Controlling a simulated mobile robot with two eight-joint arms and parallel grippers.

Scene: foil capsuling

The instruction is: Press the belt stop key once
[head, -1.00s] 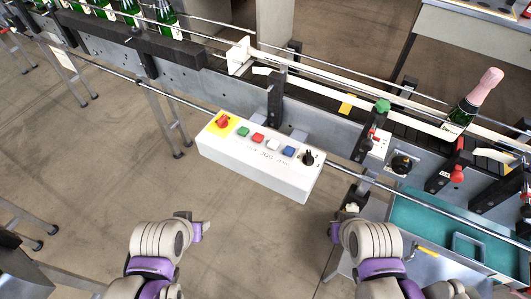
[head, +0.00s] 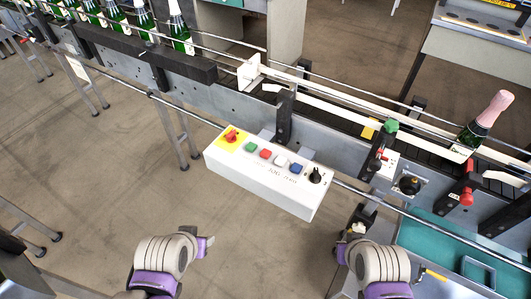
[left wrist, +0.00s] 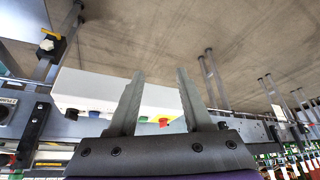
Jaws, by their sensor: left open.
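A white control box (head: 262,182) hangs on the front rail of the conveyor, in the middle of the head view. Its sloped top carries a red emergency knob on a yellow plate (head: 231,135), then green (head: 250,147), red (head: 265,154), white (head: 281,161) and blue (head: 295,168) keys, and a black selector (head: 315,176). My left gripper (head: 207,243) is in front of and below the box, apart from it. In the left wrist view its fingers (left wrist: 162,75) are open and empty, with the box (left wrist: 90,85) behind them. My right gripper (head: 341,252) is right of it; its jaw opening is unclear.
Green bottles (head: 180,35) stand on the conveyor at the upper left. One bottle with a pink foil (head: 487,118) stands at the right. A teal tray (head: 430,225) lies at the lower right. The floor in front of the box is clear.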

